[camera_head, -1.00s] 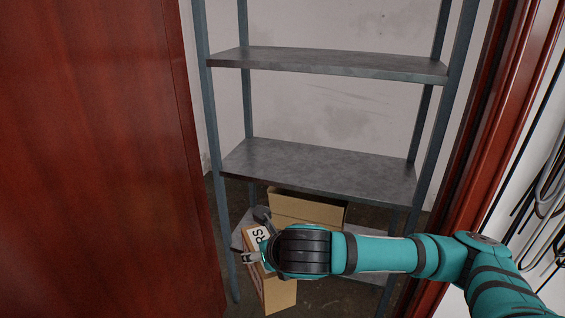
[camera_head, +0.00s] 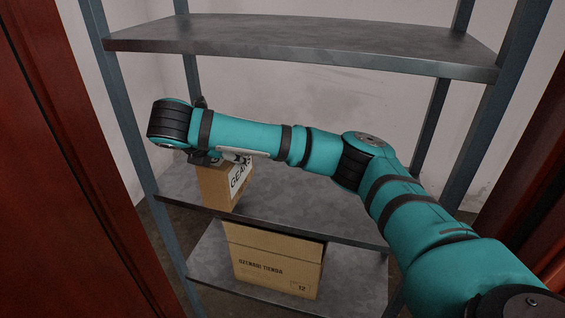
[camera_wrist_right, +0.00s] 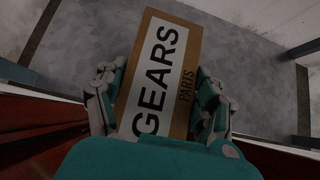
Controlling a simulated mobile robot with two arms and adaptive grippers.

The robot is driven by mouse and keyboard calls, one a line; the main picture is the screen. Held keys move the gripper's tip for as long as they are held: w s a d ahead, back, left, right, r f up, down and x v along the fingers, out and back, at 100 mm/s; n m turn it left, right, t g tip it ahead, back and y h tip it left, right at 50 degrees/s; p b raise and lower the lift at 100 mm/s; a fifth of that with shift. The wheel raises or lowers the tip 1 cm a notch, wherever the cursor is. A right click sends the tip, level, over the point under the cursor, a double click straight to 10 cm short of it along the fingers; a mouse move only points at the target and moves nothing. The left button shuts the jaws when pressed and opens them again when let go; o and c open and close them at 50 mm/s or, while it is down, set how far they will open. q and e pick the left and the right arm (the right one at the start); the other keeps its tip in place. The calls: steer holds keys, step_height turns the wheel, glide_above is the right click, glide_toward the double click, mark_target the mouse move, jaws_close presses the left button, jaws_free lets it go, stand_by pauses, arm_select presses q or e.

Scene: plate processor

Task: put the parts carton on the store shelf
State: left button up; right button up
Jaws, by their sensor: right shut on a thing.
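The parts carton (camera_head: 222,184) is a small brown box with a white label. In the right wrist view the carton (camera_wrist_right: 180,62) reads "GEARS PARTS". My right gripper (camera_wrist_right: 158,105) is shut on it, with a finger on each side. In the head view my right gripper (camera_head: 208,158) is mostly hidden by the wrist, and the carton hangs upright below it. The carton is at the left part of the grey middle shelf (camera_head: 310,207) of the store rack. I cannot tell whether its base touches the shelf. My left gripper is not in view.
A larger brown box (camera_head: 268,262) stands on the bottom shelf (camera_head: 208,262). The top shelf (camera_head: 300,43) is empty and lies above my arm. Rack posts (camera_head: 135,120) stand at the sides. Red door panels flank the rack. The middle shelf is free right of the carton.

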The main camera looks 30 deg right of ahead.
steer(key=d, duration=0.2)
steer(key=w+d+p, duration=0.1)
steer(key=d, duration=0.3)
steer(key=shift+w+p, duration=0.3)
steer(key=w+d+f+p, duration=0.3)
steer(key=d+f, duration=0.1)
steer(key=d, duration=0.4)
steer(key=shift+f, duration=0.3)
steer(key=o, duration=1.3)
steer(key=shift+f, duration=0.1)
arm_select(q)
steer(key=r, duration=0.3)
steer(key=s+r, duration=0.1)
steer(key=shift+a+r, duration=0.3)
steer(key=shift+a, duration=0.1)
arm_select(e)
steer(key=o, duration=0.5)
arm_select(q)
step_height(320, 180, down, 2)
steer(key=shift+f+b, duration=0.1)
steer(key=shift+b, duration=0.95)
arm_select(e)
steer(key=v, duration=1.2)
steer(key=shift+a, duration=0.1)
